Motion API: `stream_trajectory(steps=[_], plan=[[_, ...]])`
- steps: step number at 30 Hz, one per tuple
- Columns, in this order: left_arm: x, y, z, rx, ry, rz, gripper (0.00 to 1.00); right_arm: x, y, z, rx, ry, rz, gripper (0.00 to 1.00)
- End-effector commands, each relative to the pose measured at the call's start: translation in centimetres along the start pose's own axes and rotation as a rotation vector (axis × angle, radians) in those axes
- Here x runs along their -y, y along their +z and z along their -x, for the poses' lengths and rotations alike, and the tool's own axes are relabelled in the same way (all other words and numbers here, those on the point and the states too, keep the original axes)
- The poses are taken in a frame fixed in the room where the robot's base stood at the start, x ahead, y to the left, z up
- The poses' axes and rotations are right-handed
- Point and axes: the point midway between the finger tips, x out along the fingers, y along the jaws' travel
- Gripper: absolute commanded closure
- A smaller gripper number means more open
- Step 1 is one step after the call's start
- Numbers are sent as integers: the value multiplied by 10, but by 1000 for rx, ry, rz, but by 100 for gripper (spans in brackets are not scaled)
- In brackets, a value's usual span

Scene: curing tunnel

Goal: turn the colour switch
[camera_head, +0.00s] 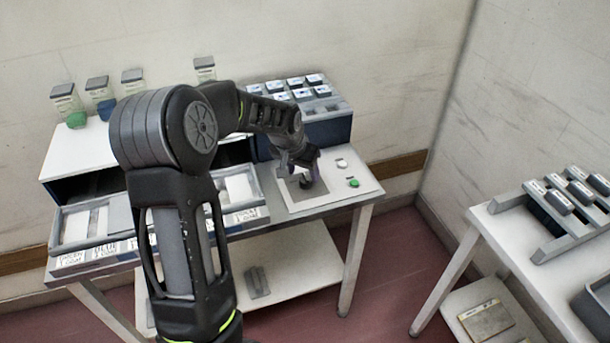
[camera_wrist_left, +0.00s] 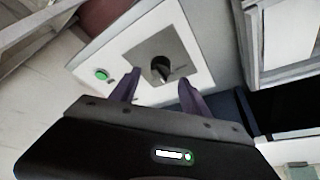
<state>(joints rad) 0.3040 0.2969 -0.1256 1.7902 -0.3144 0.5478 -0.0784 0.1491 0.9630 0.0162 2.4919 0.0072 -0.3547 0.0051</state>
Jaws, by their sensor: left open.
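The colour switch (camera_wrist_left: 160,68) is a black rotary knob on a grey square plate, set in a white panel (camera_wrist_left: 205,55). In the head view the knob (camera_head: 306,183) shows just below my left gripper (camera_head: 300,163). In the left wrist view my left gripper (camera_wrist_left: 158,92) is open, with its two purple fingertips on either side of the knob's near side and nothing between them. I cannot tell whether a finger touches the knob. A green button (camera_head: 353,183) sits on the panel to the right of the switch. My right gripper is not in view.
Several jars with coloured contents (camera_head: 100,95) stand on the white cabinet at left. Labelled trays (camera_head: 95,228) lie along the front. A second table (camera_head: 490,235) with a rack is at right.

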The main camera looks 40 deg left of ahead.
Motion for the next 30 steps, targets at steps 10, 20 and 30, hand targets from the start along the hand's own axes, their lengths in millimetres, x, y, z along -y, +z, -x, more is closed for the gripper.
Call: stream_trajectory(steps=[10, 20, 30], plan=[[0, 0, -39, 1, 0, 0, 46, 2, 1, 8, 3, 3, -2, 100], [0, 0, -40, 0, 0, 0, 51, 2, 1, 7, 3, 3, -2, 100], [0, 0, -40, 0, 0, 0, 79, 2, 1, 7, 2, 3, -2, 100]])
